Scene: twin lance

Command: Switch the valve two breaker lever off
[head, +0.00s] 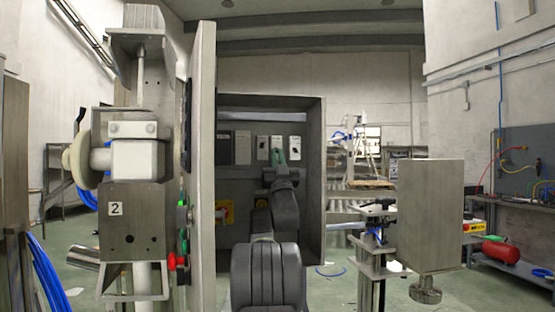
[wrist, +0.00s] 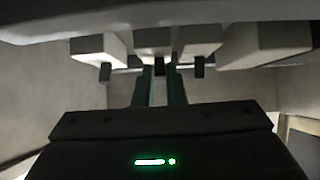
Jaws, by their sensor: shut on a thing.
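A row of breakers sits on the back wall of the open grey cabinet (head: 314,150). Two white-fronted breakers (head: 262,148) (head: 295,148) with dark levers show clearly, and my gripper covers most of the one between them. My gripper (head: 279,158) reaches into the cabinet, its greenish fingers at that middle breaker. In the wrist view, the fingers (wrist: 160,88) are closed around a dark lever (wrist: 159,69) under a pale breaker block (wrist: 153,41). Other levers (wrist: 105,72) (wrist: 198,68) stand free on both sides. The labels are too small to read, so I cannot tell which breaker is valve two.
The cabinet door (head: 203,170) stands open on the left, close to my arm. A valve assembly marked 2 (head: 128,190) stands left of it. A grey box on a stand (head: 430,210) is at the right. A workbench (head: 510,215) stands far right.

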